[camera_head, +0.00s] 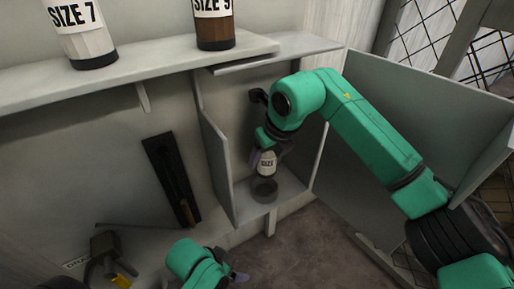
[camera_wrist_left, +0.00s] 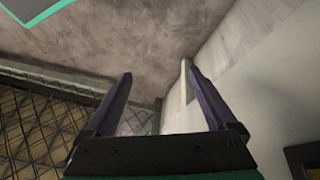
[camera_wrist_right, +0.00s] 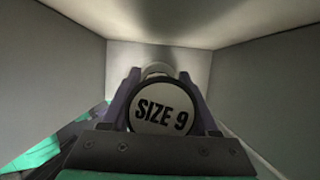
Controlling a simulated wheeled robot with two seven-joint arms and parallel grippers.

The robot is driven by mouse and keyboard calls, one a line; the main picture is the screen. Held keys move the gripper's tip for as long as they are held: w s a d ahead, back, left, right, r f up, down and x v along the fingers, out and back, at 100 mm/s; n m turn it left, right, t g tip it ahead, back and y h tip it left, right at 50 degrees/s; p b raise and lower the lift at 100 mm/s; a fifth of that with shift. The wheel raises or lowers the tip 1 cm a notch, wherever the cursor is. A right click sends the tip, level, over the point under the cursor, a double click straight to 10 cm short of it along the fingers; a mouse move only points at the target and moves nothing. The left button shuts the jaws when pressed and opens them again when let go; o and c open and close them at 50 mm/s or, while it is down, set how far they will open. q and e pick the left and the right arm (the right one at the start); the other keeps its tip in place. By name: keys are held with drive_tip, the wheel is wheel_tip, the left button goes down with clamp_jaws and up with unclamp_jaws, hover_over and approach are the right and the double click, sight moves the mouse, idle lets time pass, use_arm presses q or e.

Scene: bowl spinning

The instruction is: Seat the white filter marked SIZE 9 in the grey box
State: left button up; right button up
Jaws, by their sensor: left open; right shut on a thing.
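The white filter marked SIZE 9 (camera_head: 267,167) is upright inside the open grey box (camera_head: 218,170), its label partly hidden. My right gripper (camera_head: 266,152) is shut on it from above. In the right wrist view, its round end reads SIZE 9 (camera_wrist_right: 162,116) between the fingers (camera_wrist_right: 162,98). My left gripper (camera_head: 236,277) is low in front of the wall, open and empty, as the left wrist view (camera_wrist_left: 160,80) shows.
A shelf (camera_head: 150,72) above carries a white SIZE 7 filter (camera_head: 88,42) and a brown filter (camera_head: 214,28), its number cut off. The box's open door (camera_head: 375,150) stands at right behind my right arm. Dark tools (camera_head: 173,180) are on the left. Box walls enclose my right gripper closely.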

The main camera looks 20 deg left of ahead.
drive_tip(key=shift+w+r, duration=0.15)
drive_tip(key=shift+a+f+b, duration=0.1)
drive_tip(key=shift+f+b, duration=0.25)
drive_tip(key=shift+f, duration=0.1)
drive_tip(key=shift+f+b, duration=0.55)
drive_tip(key=shift+f, duration=0.1)
wheel_tip(320, 180, down, 2)
drive_tip(key=shift+f+b, duration=0.1)
drive_tip(key=shift+b, duration=0.85)
drive_tip(key=shift+f+b, duration=0.5)
drive_tip(key=shift+f, duration=0.85)
use_arm(q)
drive_tip(key=w+d+f+t+h, duration=0.3)
drive_tip(key=d+f+t+h, duration=0.1)
drive_tip(key=d, duration=0.5)
drive_tip(key=f+t, duration=0.1)
drive_tip(key=t, duration=0.1)
drive_tip(key=shift+d+n+t+b, duration=0.3)
drive_tip(key=shift+d+n+t, duration=0.05)
drive_tip(key=shift+n+t, duration=0.05)
use_arm(e)
drive_tip(key=shift+f, duration=0.15)
use_arm(q)
drive_tip(key=shift+f, duration=0.1)
use_arm(e)
drive_tip(key=shift+f, duration=0.45)
